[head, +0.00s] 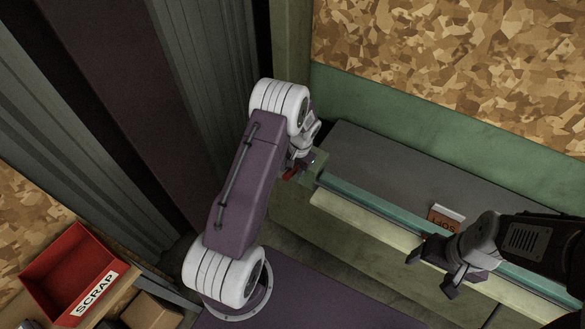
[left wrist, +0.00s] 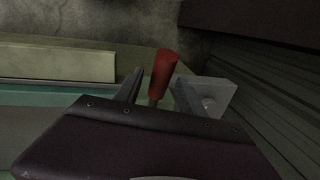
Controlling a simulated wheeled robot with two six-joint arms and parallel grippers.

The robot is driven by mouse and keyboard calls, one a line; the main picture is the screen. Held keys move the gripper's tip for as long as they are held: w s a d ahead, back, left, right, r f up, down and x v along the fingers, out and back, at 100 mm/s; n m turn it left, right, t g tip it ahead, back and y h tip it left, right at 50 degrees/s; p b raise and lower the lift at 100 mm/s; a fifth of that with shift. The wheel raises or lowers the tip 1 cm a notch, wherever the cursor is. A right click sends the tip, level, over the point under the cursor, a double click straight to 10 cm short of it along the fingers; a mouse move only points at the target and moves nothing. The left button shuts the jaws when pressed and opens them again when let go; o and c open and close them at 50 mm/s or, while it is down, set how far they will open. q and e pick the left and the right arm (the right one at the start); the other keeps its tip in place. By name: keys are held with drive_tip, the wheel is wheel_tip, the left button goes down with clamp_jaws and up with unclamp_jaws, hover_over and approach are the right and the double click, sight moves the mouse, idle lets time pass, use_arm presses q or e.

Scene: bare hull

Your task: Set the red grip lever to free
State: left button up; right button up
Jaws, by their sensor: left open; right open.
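The red grip lever (left wrist: 163,73) stands up between the two fingers of my left gripper (left wrist: 158,92) in the left wrist view. The fingers are open, one on each side of it, and I cannot tell whether either touches it. My right gripper (head: 432,272) is open and empty over the bench front.
A grey bench top (head: 380,165) with a green rail (head: 375,207) runs to the right. A small orange and white sign (head: 446,215) stands near my right gripper. A red SCRAP bin (head: 75,270) and a cardboard box (head: 150,312) are at lower left. Ribbed wall panels (head: 205,60) rise behind my left arm.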

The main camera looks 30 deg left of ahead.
use_arm(q)
clamp_jaws()
idle(1.3)
